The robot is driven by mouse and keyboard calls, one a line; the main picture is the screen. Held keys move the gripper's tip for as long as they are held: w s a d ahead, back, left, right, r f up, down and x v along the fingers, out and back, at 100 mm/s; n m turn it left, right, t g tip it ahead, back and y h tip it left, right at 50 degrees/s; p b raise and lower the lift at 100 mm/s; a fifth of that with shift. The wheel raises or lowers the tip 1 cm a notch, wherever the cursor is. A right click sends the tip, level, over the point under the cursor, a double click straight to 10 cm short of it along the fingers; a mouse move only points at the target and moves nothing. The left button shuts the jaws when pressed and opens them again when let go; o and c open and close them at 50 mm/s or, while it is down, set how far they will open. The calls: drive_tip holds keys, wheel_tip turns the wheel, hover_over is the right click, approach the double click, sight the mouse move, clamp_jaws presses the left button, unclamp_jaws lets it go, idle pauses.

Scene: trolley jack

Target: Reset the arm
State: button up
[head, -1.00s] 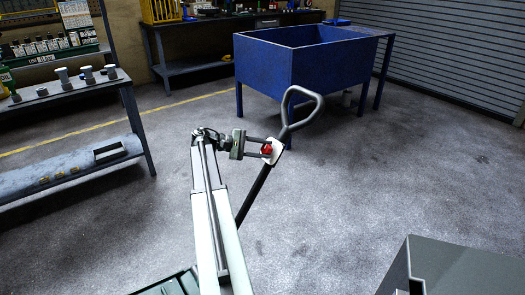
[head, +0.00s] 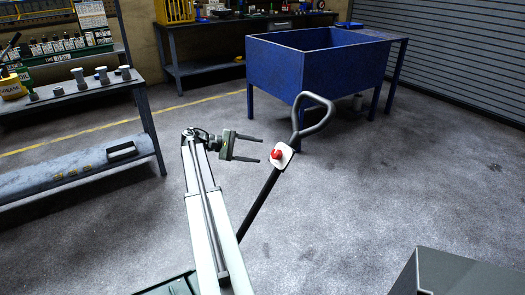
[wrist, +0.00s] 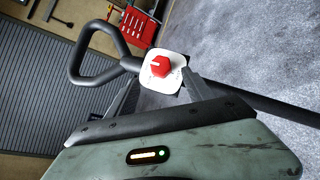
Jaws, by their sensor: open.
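My gripper (head: 259,149) is open and empty in the head view, its two fingers pointing right toward the trolley jack's handle. The handle is a dark pole with a grey loop (head: 315,112) at its top. A red knob (head: 276,154) sits on a white plate (head: 286,156) on the pole, just right of my fingertips and apart from them. In the wrist view the red knob (wrist: 160,66) and white plate (wrist: 172,80) show beyond my gripper (wrist: 160,88), roughly between the fingers. The jack's body is not clearly in view.
A blue bin table (head: 310,70) stands behind the handle. A grey shelf bench (head: 80,105) with several small parts is at the left. A grey box (head: 465,275) is at the lower right. Open floor (head: 400,190) lies on the right.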

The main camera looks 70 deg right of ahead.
idle(0.4)
drive_tip(key=w+a+n+t+h, duration=0.2)
drive_tip(key=w+a+n+h, duration=0.1)
drive_tip(key=w+a, duration=0.9)
drive_tip(key=w+a+f+n+t, duration=0.2)
drive_tip(key=w+a+f+t, duration=0.15)
drive_tip(key=w+a, duration=0.35)
drive_tip(key=w+a+f+n+t, duration=0.15)
drive_tip(key=w+a+f, duration=0.25)
drive_tip(key=a, duration=0.6)
drive_tip(key=a+f+m+t+y, duration=0.1)
drive_tip(key=a+f+t+y, duration=0.2)
drive_tip(key=a, duration=0.9)
drive_tip(key=a+f+m+t+y, duration=0.1)
drive_tip(key=a+f+y, duration=0.3)
drive_tip(key=a, duration=0.8)
drive_tip(key=a+f+t+y, duration=0.3)
drive_tip(key=a+f, duration=0.1)
drive_tip(key=a, duration=0.8)
wheel_tip(320, 180, up, 24)
drive_tip(key=p, duration=2.4)
drive_tip(key=shift+w+r, duration=0.25)
drive_tip(key=shift+w, duration=0.1)
